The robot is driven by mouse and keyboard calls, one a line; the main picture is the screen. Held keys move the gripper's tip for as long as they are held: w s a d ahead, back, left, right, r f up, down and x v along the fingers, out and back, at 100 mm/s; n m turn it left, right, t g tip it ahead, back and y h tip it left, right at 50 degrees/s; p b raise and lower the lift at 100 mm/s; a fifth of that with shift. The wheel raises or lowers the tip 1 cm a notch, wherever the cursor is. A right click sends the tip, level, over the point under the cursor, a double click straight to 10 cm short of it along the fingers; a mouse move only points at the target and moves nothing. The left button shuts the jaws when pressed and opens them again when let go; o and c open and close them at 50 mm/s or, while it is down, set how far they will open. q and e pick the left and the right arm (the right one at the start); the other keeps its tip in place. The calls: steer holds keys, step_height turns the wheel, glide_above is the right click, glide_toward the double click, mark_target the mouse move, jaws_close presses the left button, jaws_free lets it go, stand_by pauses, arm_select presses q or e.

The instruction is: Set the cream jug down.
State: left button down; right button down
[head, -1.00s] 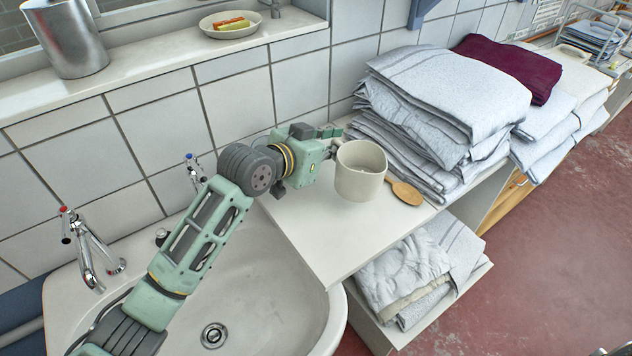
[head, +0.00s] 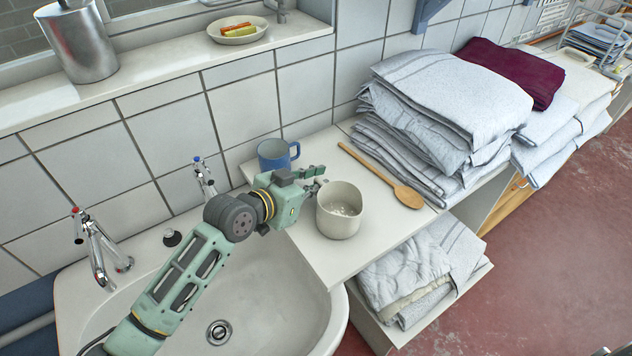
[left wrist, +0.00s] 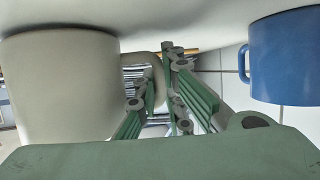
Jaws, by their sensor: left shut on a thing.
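The cream jug (head: 340,212) is upright at the white counter (head: 385,242), just right of the sink. In the left wrist view the jug (left wrist: 60,85) is at the left, with its base at or very near the pale surface; I cannot tell whether a thin gap remains. My left gripper (head: 317,184) is shut on the jug's handle, on the jug's left side. The fingers also show in the left wrist view (left wrist: 160,72), at the handle.
A blue mug (head: 278,155) stands behind my left gripper. A wooden spoon (head: 405,194) lies behind and right of the jug, before stacked folded linen (head: 445,95). The sink (head: 265,285) is to the left. Bare counter lies in front and right of the jug.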

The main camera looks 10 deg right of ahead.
arm_select(q)
steer(key=shift+f, duration=0.1)
steer(key=c, duration=1.9)
jaws_free()
steer(key=shift+o, duration=0.2)
steer(key=shift+f, duration=0.1)
steer(key=b+v, duration=0.1)
steer(key=v, duration=1.1)
steer(key=shift+s, duration=0.1)
